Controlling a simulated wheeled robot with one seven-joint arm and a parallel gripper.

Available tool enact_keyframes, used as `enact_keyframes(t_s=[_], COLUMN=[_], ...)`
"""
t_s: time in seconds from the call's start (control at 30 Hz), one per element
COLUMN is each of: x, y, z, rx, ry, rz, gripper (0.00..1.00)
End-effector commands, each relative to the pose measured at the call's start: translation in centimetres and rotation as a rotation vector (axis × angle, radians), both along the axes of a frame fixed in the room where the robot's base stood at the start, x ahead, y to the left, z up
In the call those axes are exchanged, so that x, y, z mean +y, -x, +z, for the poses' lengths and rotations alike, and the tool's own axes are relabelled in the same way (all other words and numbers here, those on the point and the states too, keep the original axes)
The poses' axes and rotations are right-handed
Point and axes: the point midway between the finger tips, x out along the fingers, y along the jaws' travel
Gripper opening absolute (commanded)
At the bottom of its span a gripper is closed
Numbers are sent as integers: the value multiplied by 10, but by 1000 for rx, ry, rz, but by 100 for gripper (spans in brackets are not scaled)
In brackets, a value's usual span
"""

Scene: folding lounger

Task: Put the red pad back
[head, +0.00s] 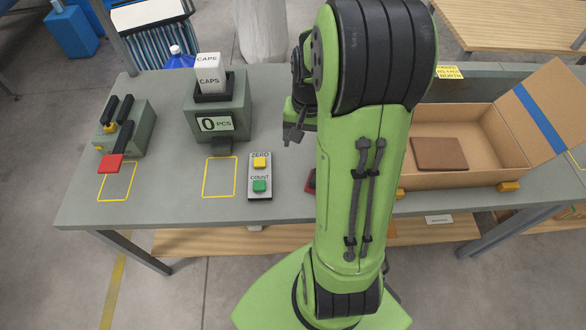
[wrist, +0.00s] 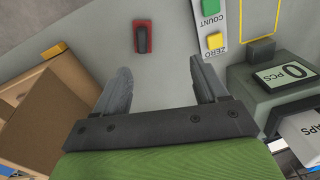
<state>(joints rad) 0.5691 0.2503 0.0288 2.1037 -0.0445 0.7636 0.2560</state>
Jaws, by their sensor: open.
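A small red pad with a black grip on top (wrist: 143,37) lies on the grey table in the wrist view, beyond my fingertips. In the head view only a red sliver of it (head: 310,181) shows beside my arm, which hides the rest. Another flat red piece (head: 110,163) is at the front end of a black handle on the grey-green block (head: 139,127) at the left, over the back edge of a yellow outline. My gripper (wrist: 160,68) is open and empty above the table; in the head view (head: 293,134) my arm partly hides it.
A counter reading 0 PCS (head: 217,123) holds a CAPS container (head: 209,75). A panel with yellow and green buttons (head: 260,192) stands beside an empty yellow outline (head: 220,177). An open carton (head: 480,118) with a brown slab (head: 439,154) is at the right.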

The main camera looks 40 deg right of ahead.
Motion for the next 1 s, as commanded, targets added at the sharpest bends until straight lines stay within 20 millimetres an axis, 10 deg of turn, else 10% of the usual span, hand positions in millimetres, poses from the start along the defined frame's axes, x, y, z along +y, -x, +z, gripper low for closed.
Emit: enact_keyframes(t_s=[0.2,0.4,1.0], x=[95,148,158], y=[40,102,122], z=[92,123,125], rx=[-201,-381,-439], ry=[132,203,221], rz=[372,656,741], gripper=[72,72,72])
